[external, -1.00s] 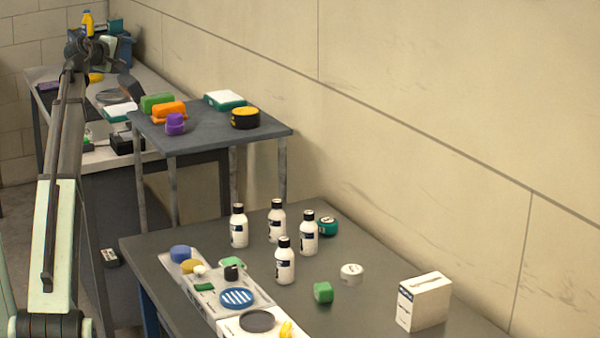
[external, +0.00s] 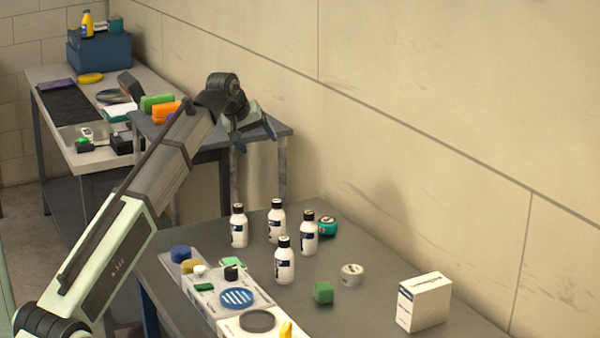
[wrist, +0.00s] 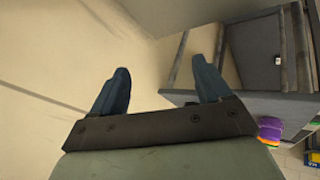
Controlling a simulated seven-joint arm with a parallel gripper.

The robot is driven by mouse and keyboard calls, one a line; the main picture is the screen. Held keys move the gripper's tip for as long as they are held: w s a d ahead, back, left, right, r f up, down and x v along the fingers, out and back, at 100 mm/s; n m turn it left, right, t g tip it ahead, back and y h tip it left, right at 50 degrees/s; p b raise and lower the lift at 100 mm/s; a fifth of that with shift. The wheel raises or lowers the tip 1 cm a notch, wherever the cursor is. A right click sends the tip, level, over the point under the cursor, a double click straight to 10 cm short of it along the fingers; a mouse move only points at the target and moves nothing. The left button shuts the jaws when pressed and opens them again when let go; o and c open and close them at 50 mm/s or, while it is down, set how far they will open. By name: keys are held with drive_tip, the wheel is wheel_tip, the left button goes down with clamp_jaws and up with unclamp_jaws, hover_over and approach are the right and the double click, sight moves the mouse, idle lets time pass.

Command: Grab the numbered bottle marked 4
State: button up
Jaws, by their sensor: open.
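Several white bottles with black caps stand upright on the near dark table: a left one (external: 239,232), a back one (external: 276,226), a right one (external: 308,238) and a front one (external: 285,266). Their markings are too small to read, so I cannot tell which is number 4. My gripper (external: 254,139) is raised above and behind the bottles, in front of the grey side table's right end. It is open and empty. In the wrist view its two blue fingers (wrist: 160,70) are apart with nothing between them. No bottle shows there.
A teal round container (external: 327,226) sits close behind the right bottle. A green block (external: 323,292), a white round tub (external: 352,274) and a white box (external: 424,301) stand to the right. A tray with lids (external: 258,306) lies left of the bottles. The wall bounds the right side.

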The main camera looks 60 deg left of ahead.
sight(310, 221)
drive_tip(key=w+d+f+m+g, duration=0.2)
drive_tip(key=d+f, duration=0.2)
drive_tip(key=d, duration=0.4)
drive_tip(key=w+d+f+m+g, duration=0.1)
drive_tip(key=w+d+f+m, duration=0.15)
drive_tip(key=d, duration=0.65)
drive_tip(key=x, duration=0.9)
drive_tip(key=shift+s+a+f, duration=0.1)
drive_tip(key=shift+s, duration=0.2)
drive_tip(key=shift+x, duration=2.65)
drive_tip(key=shift+w+a, duration=0.1)
drive_tip(key=shift+a, duration=0.05)
drive_tip(key=c, duration=1.2)
